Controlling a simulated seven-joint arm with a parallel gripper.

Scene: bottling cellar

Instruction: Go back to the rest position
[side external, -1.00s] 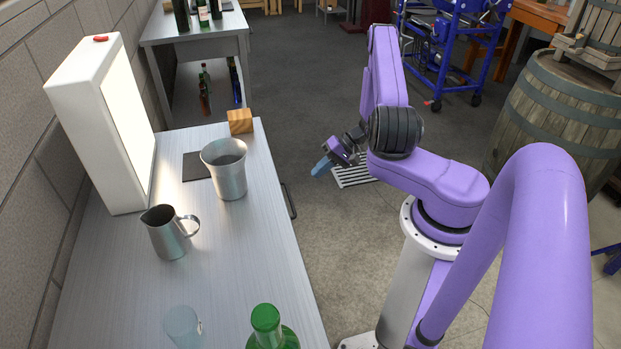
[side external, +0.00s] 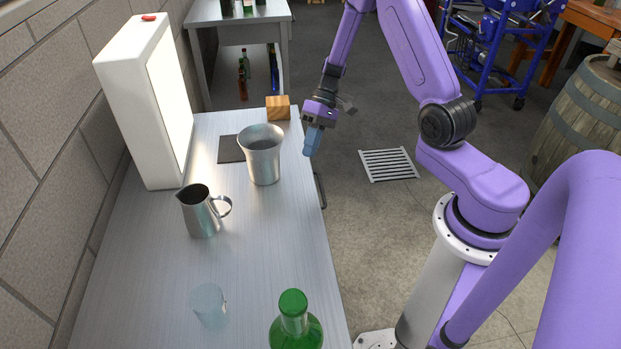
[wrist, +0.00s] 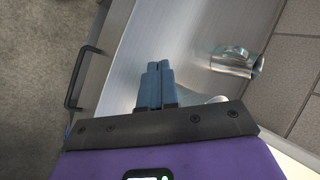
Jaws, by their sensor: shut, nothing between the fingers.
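My gripper (side external: 311,152) is shut and empty. Its blue fingers point downward at the right edge of the steel table (side external: 262,250) in the side view, apart from the things on it. In the wrist view the two blue fingers (wrist: 158,68) lie side by side, with the brushed table top behind them. The exact height above the table is hard to tell.
On the table stand a steel cup (side external: 264,160), a steel pitcher (side external: 201,213), a clear glass (side external: 209,304), a green bottle (side external: 295,325), a wooden block (side external: 278,108) and a white light box (side external: 130,110). Open floor with a drain grate (side external: 389,164) lies right of the table.

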